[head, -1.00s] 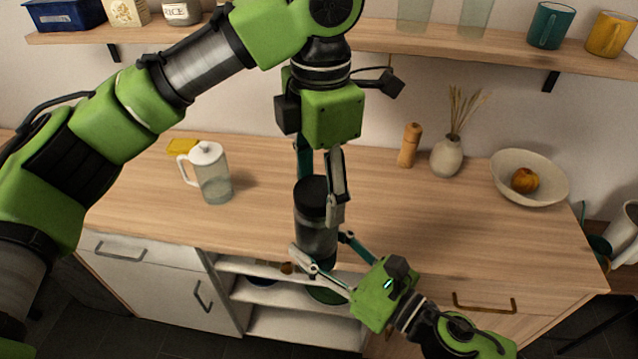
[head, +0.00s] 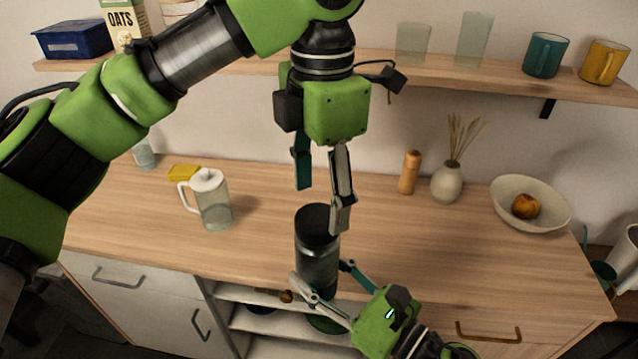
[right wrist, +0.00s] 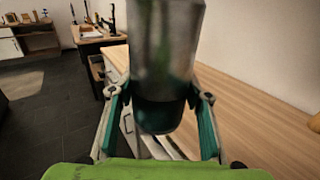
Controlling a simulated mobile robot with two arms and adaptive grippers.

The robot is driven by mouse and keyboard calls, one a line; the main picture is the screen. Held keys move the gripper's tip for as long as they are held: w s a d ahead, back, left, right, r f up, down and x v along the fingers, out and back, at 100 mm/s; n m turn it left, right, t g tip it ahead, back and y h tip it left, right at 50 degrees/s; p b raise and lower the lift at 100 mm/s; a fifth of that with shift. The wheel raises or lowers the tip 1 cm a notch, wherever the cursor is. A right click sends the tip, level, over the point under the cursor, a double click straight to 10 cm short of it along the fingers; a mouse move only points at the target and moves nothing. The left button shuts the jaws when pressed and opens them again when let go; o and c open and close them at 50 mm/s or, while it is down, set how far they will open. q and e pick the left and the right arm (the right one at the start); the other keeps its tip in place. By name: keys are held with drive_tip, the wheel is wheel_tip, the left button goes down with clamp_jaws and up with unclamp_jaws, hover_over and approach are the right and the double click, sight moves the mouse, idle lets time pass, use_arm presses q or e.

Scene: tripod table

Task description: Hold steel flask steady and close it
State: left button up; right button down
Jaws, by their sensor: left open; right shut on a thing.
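The steel flask (head: 317,268) is upright at the front edge of the counter, with a black lid (head: 317,220) on its top. I cannot tell how tight the lid is. My right gripper (head: 328,283) is shut on the flask's lower part, from the front. In the right wrist view the flask (right wrist: 165,60) stands between the two fingers, its dark lower end showing and its top out of frame. My left gripper (head: 322,207) points down, open, above the lid. One finger is behind it and the other overlaps the lid's right edge in the picture.
A glass jug with a white lid (head: 212,205) stands left on the wooden counter (head: 420,245). A pepper mill (head: 409,172), a vase (head: 447,183) and a bowl (head: 530,210) stand at the back right. A shelf (head: 450,72) with mugs runs above. The counter's middle right is clear.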

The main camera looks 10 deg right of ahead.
use_arm(q)
drive_tip(key=n, duration=0.7)
drive_tip(key=shift+r, duration=0.2)
drive_tip(key=n, duration=0.6)
drive_tip(key=shift+s+r, duration=0.1)
drive_tip(key=shift+r, duration=0.05)
drive_tip(key=n, duration=0.6)
drive_tip(key=shift+r, duration=0.15)
drive_tip(key=n, duration=0.6)
drive_tip(key=shift+r, duration=0.15)
drive_tip(key=n, duration=0.6)
drive_tip(key=shift+r, duration=0.15)
drive_tip(key=n, duration=0.6)
drive_tip(key=shift+a+r, duration=0.1)
drive_tip(key=shift+r, duration=0.1)
drive_tip(key=n, duration=0.6)
drive_tip(key=shift+r, duration=0.2)
drive_tip(key=n, duration=0.4)
drive_tip(key=shift+r, duration=0.1)
drive_tip(key=n, duration=0.4)
drive_tip(key=shift+r, duration=0.15)
